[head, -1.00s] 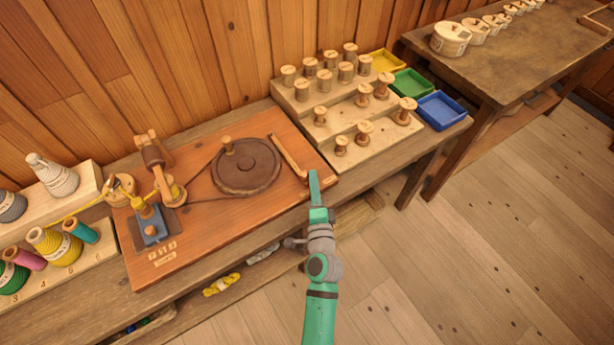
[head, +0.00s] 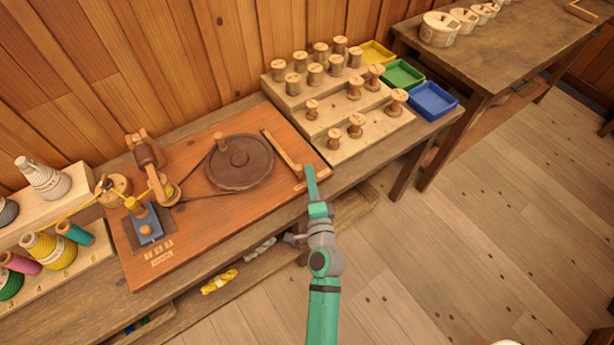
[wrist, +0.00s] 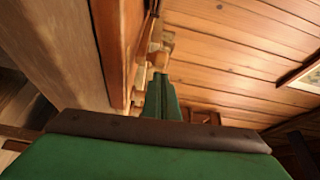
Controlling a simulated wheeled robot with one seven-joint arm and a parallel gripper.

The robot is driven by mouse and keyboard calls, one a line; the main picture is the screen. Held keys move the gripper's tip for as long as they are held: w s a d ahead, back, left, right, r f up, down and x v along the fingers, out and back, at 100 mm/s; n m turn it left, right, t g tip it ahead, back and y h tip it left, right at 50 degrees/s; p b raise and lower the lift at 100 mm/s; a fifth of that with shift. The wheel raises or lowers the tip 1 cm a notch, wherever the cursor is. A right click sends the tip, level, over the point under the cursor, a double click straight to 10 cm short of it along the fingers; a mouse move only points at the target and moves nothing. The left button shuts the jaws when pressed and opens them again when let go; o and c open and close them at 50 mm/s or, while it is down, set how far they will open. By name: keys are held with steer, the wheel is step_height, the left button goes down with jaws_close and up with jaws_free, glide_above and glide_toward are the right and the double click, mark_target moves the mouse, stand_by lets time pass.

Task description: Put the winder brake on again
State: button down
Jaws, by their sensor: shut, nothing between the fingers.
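The winder sits on a reddish board (head: 200,245) on the bench. It has a dark round wheel (head: 255,172) with a wooden knob near its far left edge. A light wooden lever (head: 280,148), which looks like the brake, lies right of the wheel, apparently with a narrow gap between them. Its near end is by the board's right edge. My gripper (head: 309,169) is shut and empty, its tips close to that near end; I cannot tell whether they touch. In the wrist view, the green fingers (wrist: 161,97) are together and the lever is not clear.
A stepped rack (head: 350,140) of wooden spools stands right of the board, with yellow, green and blue trays (head: 433,100) beyond. A blue block (head: 148,226) and a winding spindle are on the board's left. Open floor lies at the right.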

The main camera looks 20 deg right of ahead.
steer(key=shift+s+d+r, duration=0.1)
steer(key=shift+s+d, duration=0.1)
steer(key=shift+d, duration=0.35)
steer(key=shift+s+d, duration=0.2)
steer(key=shift+d, duration=0.35)
steer(key=s+a, duration=0.4)
steer(key=s, duration=0.4)
steer(key=shift+s+a, duration=0.3)
steer(key=shift+s, duration=0.1)
steer(key=shift+h, duration=0.4)
steer(key=s+a+n+y, duration=0.1)
steer(key=s+a+n, duration=0.4)
steer(key=s, duration=0.3)
steer(key=s+a+n+g+y, duration=0.1)
steer(key=s+a+n, duration=0.4)
steer(key=s+n, duration=0.2)
steer(key=s+a+n+g+y, duration=0.1)
steer(key=s+a+n, duration=0.4)
steer(key=s, duration=0.5)
steer(key=shift+s+r+n+y, duration=0.25)
steer(key=shift+r+n+y, duration=0.25)
steer(key=shift+n, duration=0.6)
